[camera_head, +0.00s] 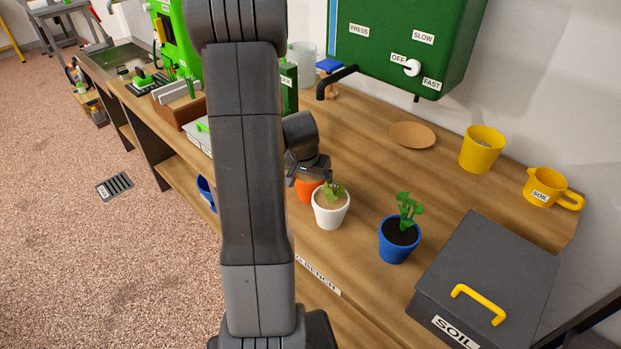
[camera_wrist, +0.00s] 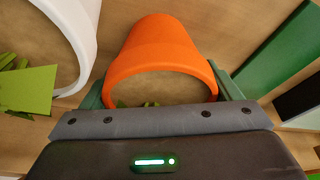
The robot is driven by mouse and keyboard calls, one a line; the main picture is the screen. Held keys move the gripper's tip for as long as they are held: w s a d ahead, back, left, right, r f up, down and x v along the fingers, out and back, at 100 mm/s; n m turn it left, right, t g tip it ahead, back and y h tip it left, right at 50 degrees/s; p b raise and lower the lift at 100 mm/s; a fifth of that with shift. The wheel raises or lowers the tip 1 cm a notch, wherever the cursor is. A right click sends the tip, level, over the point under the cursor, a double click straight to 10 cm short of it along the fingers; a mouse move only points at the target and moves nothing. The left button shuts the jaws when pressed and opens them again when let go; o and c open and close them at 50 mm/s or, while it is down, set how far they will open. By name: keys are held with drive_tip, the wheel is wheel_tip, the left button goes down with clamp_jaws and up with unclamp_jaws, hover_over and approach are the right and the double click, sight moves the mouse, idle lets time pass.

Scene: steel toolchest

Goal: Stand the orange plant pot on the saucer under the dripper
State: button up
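The orange plant pot (camera_head: 306,188) is on the wooden bench, partly hidden behind the white pot and my gripper. In the wrist view the orange pot (camera_wrist: 160,55) fills the middle, rim toward the camera. My gripper (camera_head: 308,176) is over it, with green fingers (camera_wrist: 160,92) on both sides of its rim. The fingers look very close to the rim, but I cannot tell whether they press on it. The brown saucer (camera_head: 412,135) lies empty on the bench. The green dripper (camera_head: 405,40) is on the wall above it; its knob points near OFF.
A white pot with a plant (camera_head: 331,208) stands right beside the orange pot. A blue pot with a plant (camera_head: 399,240) stands further right. A yellow pot (camera_head: 481,149), a yellow jug (camera_head: 551,188) and a dark soil box (camera_head: 485,285) are at the right. Bench around the saucer is clear.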

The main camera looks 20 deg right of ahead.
drive_tip(key=shift+o, duration=1.3)
drive_tip(key=shift+r+p, duration=0.25)
drive_tip(key=shift+p, duration=0.05)
drive_tip(key=v, duration=1.1)
drive_tip(key=shift+s+a+r, duration=0.1)
drive_tip(key=shift+r, duration=0.2)
drive_tip(key=shift+t+h, duration=0.3)
drive_tip(key=shift+t, duration=0.1)
drive_tip(key=x, duration=0.8)
drive_tip(key=p+x, duration=0.1)
drive_tip(key=x, duration=0.3)
drive_tip(key=shift+s+a+f, duration=0.2)
drive_tip(key=shift+s+f, duration=0.1)
